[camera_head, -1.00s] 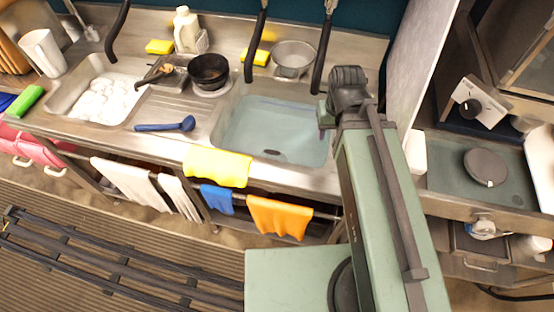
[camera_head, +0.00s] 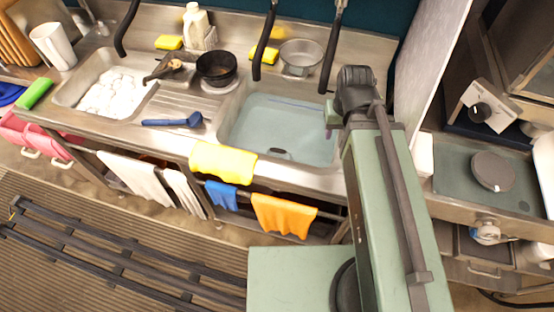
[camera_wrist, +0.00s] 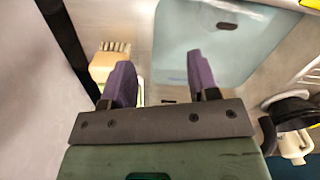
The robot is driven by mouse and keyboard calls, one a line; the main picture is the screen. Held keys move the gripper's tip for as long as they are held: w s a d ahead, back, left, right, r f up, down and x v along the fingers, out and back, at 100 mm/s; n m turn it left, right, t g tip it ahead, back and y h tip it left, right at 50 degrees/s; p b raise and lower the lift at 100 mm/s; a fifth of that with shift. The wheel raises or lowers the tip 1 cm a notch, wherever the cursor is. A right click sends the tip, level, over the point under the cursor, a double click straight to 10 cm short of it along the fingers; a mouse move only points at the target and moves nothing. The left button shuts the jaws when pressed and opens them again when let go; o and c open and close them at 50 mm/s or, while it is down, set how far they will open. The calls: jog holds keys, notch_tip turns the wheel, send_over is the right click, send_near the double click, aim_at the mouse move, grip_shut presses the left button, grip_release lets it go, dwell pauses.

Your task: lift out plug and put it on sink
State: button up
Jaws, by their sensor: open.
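The right-hand sink basin (camera_head: 222,124) holds clear bluish water (camera_head: 280,118). The plug (camera_head: 280,153) is a small dark oval at the bottom of the basin, near its front edge. It also shows in the wrist view (camera_wrist: 227,26), at the top right, seen through the water. My gripper (camera_wrist: 160,75) is open and empty, with its two purple fingers apart. The plug lies beyond the fingers and to their right, not between them. In the head view my arm hides most of the gripper; only a purple bit shows at the basin's right side.
A black pan (camera_head: 216,68) and a metal bowl (camera_head: 301,56) stand behind the basin. A foam-filled basin (camera_head: 62,98) is at left. A blue utensil (camera_head: 172,120) lies on the drainboard. A yellow cloth (camera_head: 222,162) hangs over the front edge. A pale panel (camera_head: 425,60) stands at right.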

jog(key=shift+c, duration=0.3)
jog(key=n+t+b, duration=0.2)
jog(key=n+b, duration=1.3)
jog(key=b, duration=0.1)
send_near(278, 150)
jog(key=shift+h, duration=0.3)
jog(key=f+b, duration=0.3)
jog(key=w+f+b, duration=0.1)
jog(key=f+b, duration=0.3)
jog(key=w+f+b, duration=0.1)
jog(key=f+b, duration=0.2)
jog(key=f, duration=0.1)
jog(key=shift+d+f+b, duration=0.1)
jog(key=shift+f+b, duration=0.05)
jog(key=shift+b, duration=0.25)
jog(key=shift+r, duration=0.25)
grip_shut()
